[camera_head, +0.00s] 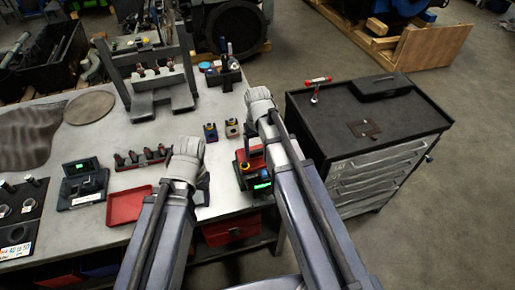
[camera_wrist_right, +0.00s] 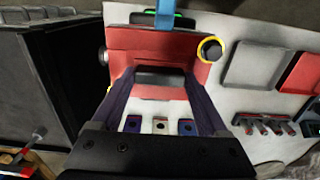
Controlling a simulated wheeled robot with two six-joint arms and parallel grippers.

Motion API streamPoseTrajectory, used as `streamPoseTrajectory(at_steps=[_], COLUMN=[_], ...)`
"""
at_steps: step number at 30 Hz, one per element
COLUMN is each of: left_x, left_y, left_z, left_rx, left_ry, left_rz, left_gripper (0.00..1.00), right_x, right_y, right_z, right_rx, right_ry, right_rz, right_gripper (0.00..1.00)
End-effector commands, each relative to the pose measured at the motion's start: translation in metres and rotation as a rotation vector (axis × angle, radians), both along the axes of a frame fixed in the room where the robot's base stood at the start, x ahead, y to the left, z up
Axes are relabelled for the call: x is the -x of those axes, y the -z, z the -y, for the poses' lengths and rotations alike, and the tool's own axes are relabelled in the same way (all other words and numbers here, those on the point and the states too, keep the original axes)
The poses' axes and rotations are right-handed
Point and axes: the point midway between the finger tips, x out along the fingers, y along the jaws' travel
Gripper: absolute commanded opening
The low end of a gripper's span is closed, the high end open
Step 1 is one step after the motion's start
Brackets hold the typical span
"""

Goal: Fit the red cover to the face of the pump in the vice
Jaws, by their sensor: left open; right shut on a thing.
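Near the bench's right edge, a red-and-dark assembly (camera_head: 248,172) with a yellow ring and a lit green display shows below my right arm, which partly covers it. In the right wrist view, my right gripper (camera_wrist_right: 160,80) is shut on a red piece, the red cover (camera_wrist_right: 155,94), with a dark part behind it. A wider red body and a yellow ring (camera_wrist_right: 210,49) around a dark knob lie just beyond. I cannot tell where cover, pump and vice meet. My left gripper (camera_head: 201,182) is low over the bench, apart from the assembly, fingers mostly hidden; it is open.
A red tray (camera_head: 128,206) and a rack of dark parts (camera_head: 143,157) lie left of my left arm. Small blocks (camera_head: 232,128) stand behind the assembly. A grey press-like stand (camera_head: 160,100) is at the back. A drawer cabinet (camera_head: 380,150) stands close at the right.

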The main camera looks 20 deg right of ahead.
Motion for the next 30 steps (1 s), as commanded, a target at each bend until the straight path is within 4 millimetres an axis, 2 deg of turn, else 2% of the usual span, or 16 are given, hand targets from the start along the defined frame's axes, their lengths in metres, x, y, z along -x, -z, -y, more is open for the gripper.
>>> streamPoseTrajectory(at_steps=[3, 4, 9, 10, 20, 26, 30], left_x=[0.0, 0.0, 0.0, 0.0, 0.0, 0.0, 0.0], left_y=[0.0, 0.0, 0.0, 0.0, -0.002, -0.016, -0.033], left_z=[0.0, 0.0, 0.0, 0.0, 0.0, 0.0, 0.0], left_rx=[0.0, 0.0, 0.0, 0.0, 0.0, 0.0, 0.0], left_ry=[0.0, 0.0, 0.0, 0.0, -0.002, -0.001, 0.001], left_rz=[0.0, 0.0, 0.0, 0.0, 0.001, 0.0, -0.001], left_gripper=[0.56, 0.56, 0.56, 0.56, 0.56, 0.56, 0.56], right_x=[0.0, 0.0, 0.0, 0.0, 0.0, 0.0, 0.0], right_y=[0.0, 0.0, 0.0, 0.0, -0.002, -0.016, -0.033], right_z=[0.0, 0.0, 0.0, 0.0, 0.0, 0.0, 0.0], right_rx=[0.0, 0.0, 0.0, 0.0, 0.0, 0.0, 0.0], right_ry=[0.0, 0.0, 0.0, 0.0, 0.0, 0.0, 0.0], right_rz=[0.0, 0.0, 0.0, 0.0, 0.0, 0.0, 0.0], right_gripper=[0.0, 0.78, 0.97, 1.0, 1.0, 1.0, 1.0])
